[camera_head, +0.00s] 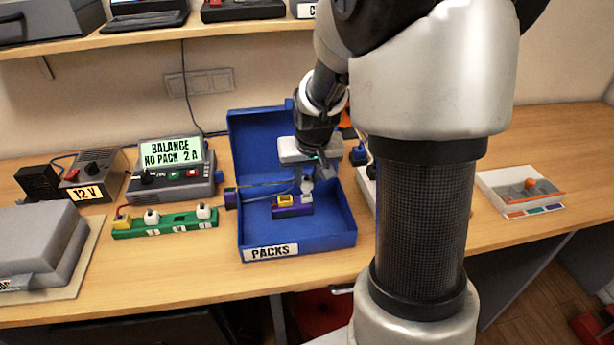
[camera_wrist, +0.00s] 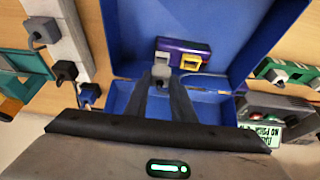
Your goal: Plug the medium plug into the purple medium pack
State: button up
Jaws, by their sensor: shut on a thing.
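The purple pack (camera_head: 294,212) lies in the blue box (camera_head: 297,246), with a yellow socket (camera_head: 285,200) on it. It also shows near the top of the wrist view (camera_wrist: 183,46), its yellow socket (camera_wrist: 193,62) at the right. My gripper (camera_head: 314,178) reaches down into the box above the pack. Its fingertips (camera_wrist: 162,82) are shut on a small grey plug (camera_wrist: 160,71), which is at the pack's left end in the wrist view. The plug (camera_head: 307,187) is near the pack's right end in the head view. I cannot tell whether it is seated or only close.
A green strip (camera_head: 166,226) with several plugs stands left of the box. Behind it is a grey balance charger (camera_head: 170,188). A small purple block (camera_head: 231,198) is at the box's left wall. A white strip with plugs (camera_wrist: 55,35) is beyond the box's other side.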

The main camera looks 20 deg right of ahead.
aim_at(306, 186)
jog(key=shift+f, duration=0.2)
jog(key=shift+f+b, duration=0.3)
jog(key=shift+b, duration=0.1)
jog(key=shift+f+b, duration=0.65)
jog(key=shift+f, duration=0.2)
jog(key=o, duration=1.1)
